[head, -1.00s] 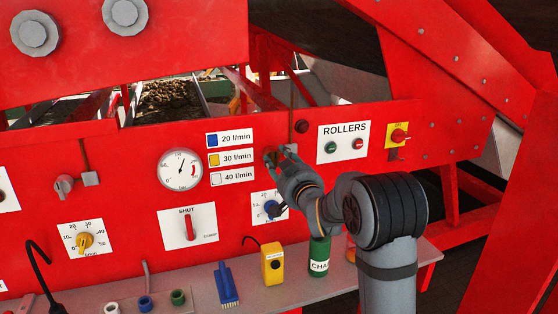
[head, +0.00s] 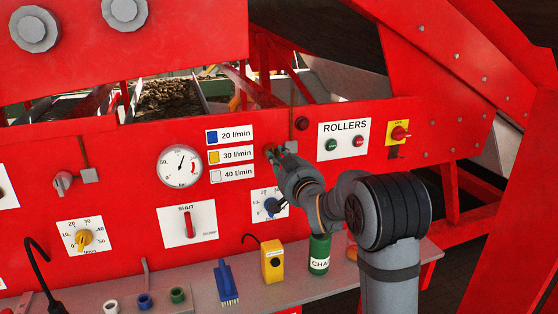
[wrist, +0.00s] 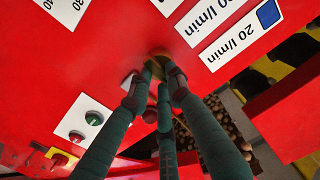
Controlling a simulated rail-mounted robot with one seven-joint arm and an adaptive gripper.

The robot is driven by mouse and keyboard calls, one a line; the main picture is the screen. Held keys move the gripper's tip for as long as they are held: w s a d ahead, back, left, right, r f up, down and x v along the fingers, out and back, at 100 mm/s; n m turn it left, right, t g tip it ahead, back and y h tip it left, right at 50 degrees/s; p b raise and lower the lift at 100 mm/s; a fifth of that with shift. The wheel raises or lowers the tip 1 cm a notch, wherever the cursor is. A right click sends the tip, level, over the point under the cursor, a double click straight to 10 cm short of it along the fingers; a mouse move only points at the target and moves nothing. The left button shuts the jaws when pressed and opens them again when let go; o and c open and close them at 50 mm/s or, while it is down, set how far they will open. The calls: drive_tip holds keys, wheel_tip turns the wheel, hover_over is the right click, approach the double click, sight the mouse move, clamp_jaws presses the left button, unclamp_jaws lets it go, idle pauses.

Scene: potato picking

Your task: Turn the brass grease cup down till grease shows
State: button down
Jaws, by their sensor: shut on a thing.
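The brass grease cup (wrist: 158,64) shows in the wrist view as a small brownish-gold piece on the red panel, between my fingertips. My gripper (wrist: 156,80) is shut on it, with the fingers reaching in from the bottom of that view. In the head view my gripper (head: 273,154) is at the panel, right of the flow-rate labels and left of the ROLLERS plate. There the fingers mostly hide the cup. I cannot make out any grease around it.
The ROLLERS plate (head: 345,141) with green and red buttons is to the right. A blue dial (head: 270,205) sits just below my gripper. A shelf (head: 200,297) below carries a blue brush (head: 226,284), a yellow box (head: 272,262) and a green can (head: 319,254).

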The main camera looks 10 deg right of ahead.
drive_tip(key=shift+d+f+m+b, duration=0.1)
drive_tip(key=shift+f+m+b, duration=0.1)
drive_tip(key=shift+m+b, duration=3.15)
drive_tip(key=shift+f+m+b, duration=0.15)
drive_tip(key=shift+m+b, duration=2.1)
drive_tip(key=shift+b, duration=2.1)
drive_tip(key=c, duration=1.6)
unclamp_jaws()
drive_tip(key=s, duration=0.4)
drive_tip(key=s+d, duration=0.1)
drive_tip(key=s, duration=0.7)
drive_tip(key=shift+d, duration=0.25)
